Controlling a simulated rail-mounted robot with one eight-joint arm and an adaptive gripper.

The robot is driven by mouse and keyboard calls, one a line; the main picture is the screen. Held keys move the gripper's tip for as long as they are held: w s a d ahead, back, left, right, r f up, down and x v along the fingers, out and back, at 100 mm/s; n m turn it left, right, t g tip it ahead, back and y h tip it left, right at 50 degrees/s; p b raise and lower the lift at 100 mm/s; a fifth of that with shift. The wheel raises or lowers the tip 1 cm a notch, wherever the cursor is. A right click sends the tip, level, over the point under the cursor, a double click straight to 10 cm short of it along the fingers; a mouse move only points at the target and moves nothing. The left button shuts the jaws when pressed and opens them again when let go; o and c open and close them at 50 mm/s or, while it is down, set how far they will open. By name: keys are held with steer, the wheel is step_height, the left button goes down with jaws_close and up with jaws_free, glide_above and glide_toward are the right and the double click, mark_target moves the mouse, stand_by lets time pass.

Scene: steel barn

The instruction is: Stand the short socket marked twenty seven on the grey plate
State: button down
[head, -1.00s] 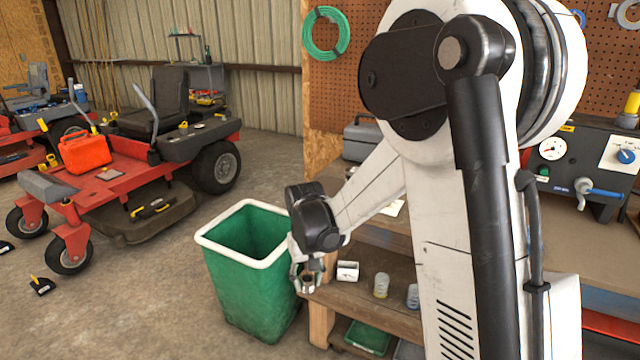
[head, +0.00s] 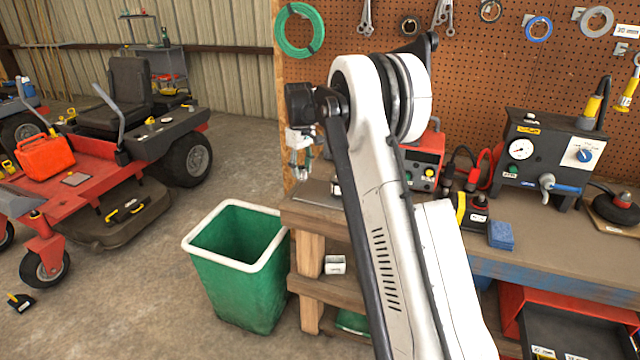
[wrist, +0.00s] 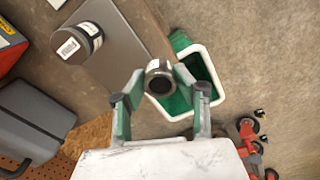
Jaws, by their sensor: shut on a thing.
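My gripper (head: 300,172) is raised near the left end of the bench top in the head view. In the wrist view my gripper (wrist: 160,88) is shut on a short round metal socket (wrist: 159,72), with its open ring end showing between the fingertips. I cannot read any mark on the socket. The grey plate (wrist: 122,48) lies on the bench beside the held socket. A dark cylinder with a white label (wrist: 78,43) is on the plate. The plate also shows in the head view (head: 314,194), partly hidden by my arm.
A green bin with a white rim (head: 236,262) stands on the floor left of the bench, and under the gripper in the wrist view. A grey case (wrist: 30,125) and a red box (wrist: 10,45) are near the plate. A small white-faced block (head: 335,265) sits on the lower shelf.

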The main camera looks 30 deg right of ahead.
steer(key=w+d+f, duration=0.4)
steer(key=w+d, duration=0.1)
steer(key=w+d+f+p, duration=0.1)
steer(key=w+d+f, duration=0.1)
steer(key=shift+w+d+f, duration=0.3)
steer(key=shift+w, duration=0.05)
steer(key=shift+f+p, duration=0.35)
steer(key=shift+f, duration=1.65)
steer(key=shift+f, duration=0.15)
steer(key=c, duration=1.3)
jaws_free()
